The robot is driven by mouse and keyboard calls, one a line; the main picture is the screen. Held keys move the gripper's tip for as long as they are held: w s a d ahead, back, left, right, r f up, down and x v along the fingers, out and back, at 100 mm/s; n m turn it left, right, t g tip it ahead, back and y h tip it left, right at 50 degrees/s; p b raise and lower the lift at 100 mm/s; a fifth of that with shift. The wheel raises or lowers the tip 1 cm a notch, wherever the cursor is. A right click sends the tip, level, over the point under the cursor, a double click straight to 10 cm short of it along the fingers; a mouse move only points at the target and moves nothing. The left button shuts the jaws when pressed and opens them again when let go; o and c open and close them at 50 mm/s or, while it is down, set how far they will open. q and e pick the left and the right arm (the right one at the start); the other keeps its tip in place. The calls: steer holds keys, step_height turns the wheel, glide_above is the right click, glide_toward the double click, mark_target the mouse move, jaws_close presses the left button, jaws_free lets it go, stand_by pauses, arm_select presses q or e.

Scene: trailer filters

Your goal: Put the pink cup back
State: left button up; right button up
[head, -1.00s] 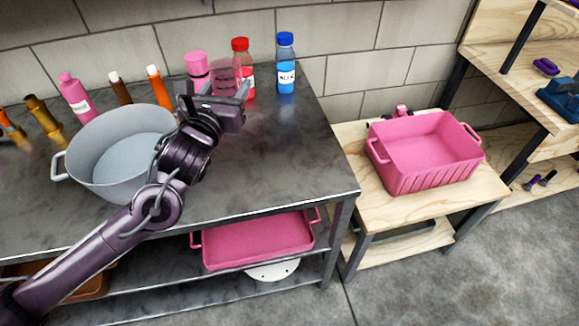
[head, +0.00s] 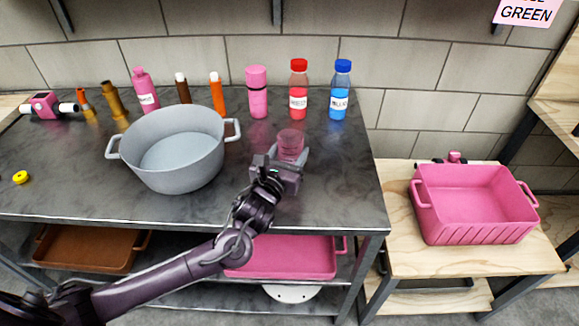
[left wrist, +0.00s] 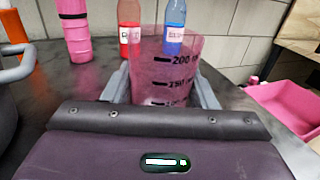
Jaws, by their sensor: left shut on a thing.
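The pink cup (head: 290,143) is see-through, with volume marks that show in the left wrist view (left wrist: 165,65). My left gripper (head: 289,160) is shut on the cup, with one finger on each side of it. The cup is upright over the right part of the dark metal table (head: 335,185), in front of the bottles. I cannot tell whether its base touches the tabletop. My right gripper is in neither view.
A grey pot (head: 180,182) stands left of my gripper. A pink flask (head: 257,92), a red-capped bottle (head: 298,90) and a blue-capped bottle (head: 342,92) stand behind the cup. A pink bin (head: 475,225) sits on a lower wooden table to the right.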

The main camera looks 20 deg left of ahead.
arm_select(q)
steer(key=shift+f, duration=2.4)
steer(key=shift+f, duration=0.1)
steer(key=o, duration=1.1)
steer(key=shift+c, duration=0.2)
steer(key=shift+s, duration=0.2)
steer(key=s, duration=1)
steer(key=shift+s+a, duration=0.25)
steer(key=shift+a, duration=0.1)
steer(key=shift+s, duration=0.55)
